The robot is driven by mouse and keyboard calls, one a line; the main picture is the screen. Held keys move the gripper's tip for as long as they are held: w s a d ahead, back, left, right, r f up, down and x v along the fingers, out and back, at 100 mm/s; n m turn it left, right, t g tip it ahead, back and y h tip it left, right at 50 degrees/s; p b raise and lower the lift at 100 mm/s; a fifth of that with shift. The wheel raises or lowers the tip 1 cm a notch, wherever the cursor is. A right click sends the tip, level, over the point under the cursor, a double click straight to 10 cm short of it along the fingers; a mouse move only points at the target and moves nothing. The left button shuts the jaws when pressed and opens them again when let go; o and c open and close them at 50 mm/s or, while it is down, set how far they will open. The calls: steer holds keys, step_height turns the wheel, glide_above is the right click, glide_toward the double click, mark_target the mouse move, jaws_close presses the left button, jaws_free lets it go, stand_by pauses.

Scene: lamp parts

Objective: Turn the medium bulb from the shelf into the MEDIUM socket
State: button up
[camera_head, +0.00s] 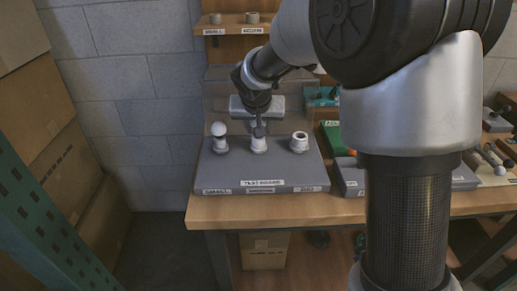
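A grey test board (235,172) lies on the wooden bench, with three pale sockets in a row. The middle socket (259,149) is directly below my gripper (259,132), which points straight down at it. The gripper's fingers are small and dark here, and I cannot tell whether they are open or shut. No medium bulb can be made out; any bulb between the fingers and the socket is hidden or too small to tell. The left socket (220,149) carries a round white bulb (219,129). The right socket (299,147) has a dark, empty opening.
A wooden shelf (232,30) behind holds two ring-shaped holders (252,17), with no bulb visible in them. A green box (333,137) and a grey tray (350,178) stand right of the board. My arm hides part of the bench. Cardboard boxes (60,150) stand at the left.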

steer(key=shift+s+d+f+m+h+b, duration=0.1)
steer(key=shift+f+m+h+b, duration=0.25)
steer(key=shift+b, duration=0.5)
steer(key=shift+s+d+m+h+b, duration=0.1)
steer(key=shift+m+h+b, duration=0.15)
steer(key=shift+m+b, duration=0.45)
steer(key=shift+m+g+b, duration=0.3)
steer(key=shift+m+b, duration=0.05)
steer(key=shift+b, duration=0.35)
steer(key=shift+d+m+h+b, duration=0.15)
steer(key=shift+m+h+b, duration=0.15)
steer(key=shift+m+h, duration=0.25)
steer(key=shift+r+m, duration=0.15)
steer(key=shift+m, duration=0.1)
steer(key=m+g+h, duration=0.1)
steer(key=m, duration=0.1)
steer(key=shift+d+m+h, duration=0.1)
steer(key=shift+m+h, duration=0.15)
steer(key=shift+m, duration=0.05)
steer(key=shift+s+d+r+m+g+h+p, duration=0.15)
steer(key=shift+m+g+h+p, duration=0.25)
steer(key=shift+m, duration=0.6)
steer(key=shift+s+d+m+g+h+p, duration=0.2)
steer(key=shift+m+g+h+p, duration=0.3)
steer(key=shift+m, duration=0.6)
